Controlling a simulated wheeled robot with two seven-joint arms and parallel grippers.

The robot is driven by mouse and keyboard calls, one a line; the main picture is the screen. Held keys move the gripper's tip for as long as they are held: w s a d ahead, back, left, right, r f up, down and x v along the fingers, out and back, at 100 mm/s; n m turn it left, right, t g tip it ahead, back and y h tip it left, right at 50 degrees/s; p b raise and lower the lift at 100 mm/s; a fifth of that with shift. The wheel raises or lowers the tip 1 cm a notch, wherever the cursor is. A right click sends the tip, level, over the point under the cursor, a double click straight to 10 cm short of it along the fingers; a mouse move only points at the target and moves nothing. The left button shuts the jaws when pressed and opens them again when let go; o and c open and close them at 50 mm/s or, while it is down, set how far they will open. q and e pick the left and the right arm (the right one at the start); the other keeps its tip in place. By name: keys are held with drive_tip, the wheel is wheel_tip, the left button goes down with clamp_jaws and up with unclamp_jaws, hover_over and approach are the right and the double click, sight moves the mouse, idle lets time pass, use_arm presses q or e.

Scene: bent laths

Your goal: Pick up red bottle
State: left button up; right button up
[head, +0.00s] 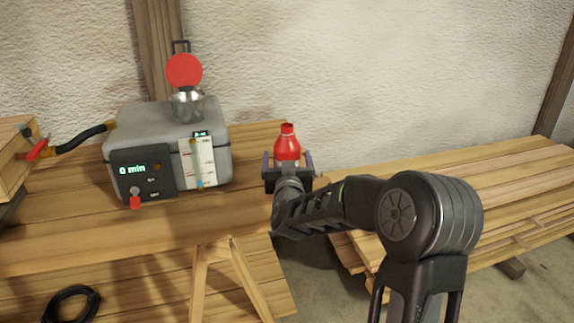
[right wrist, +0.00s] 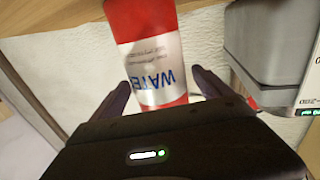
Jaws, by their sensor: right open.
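The red bottle (head: 287,144) stands upright near the right end of the wooden table, right of the grey machine. It has a red cap and a pale label band. In the right wrist view the bottle (right wrist: 143,40) shows its silver label reading "WATE", upside down. My right gripper (head: 287,165) is open at the bottle, hiding its lower part in the head view. In the right wrist view its two fingers (right wrist: 164,86) are on either side of the bottle's label end, with gaps showing. My left gripper is not in view.
The grey machine (head: 168,125) with a "0 min" display stands left of the bottle; it also shows close by in the right wrist view (right wrist: 275,50). Stacked planks (head: 480,185) lie to the right. A rough pale wall (head: 400,70) is behind the table.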

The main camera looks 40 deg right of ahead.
drive_tip(key=shift+w+d, duration=0.3)
drive_tip(key=shift+w, duration=0.1)
drive_tip(key=shift+c, duration=0.5)
drive_tip(key=c, duration=1.5)
drive_tip(key=shift+o, duration=0.2)
drive_tip(key=shift+r, duration=0.2)
wheel_tip(320, 180, up, 10)
drive_tip(key=p, duration=0.2)
drive_tip(key=shift+f, duration=0.15)
idle(0.6)
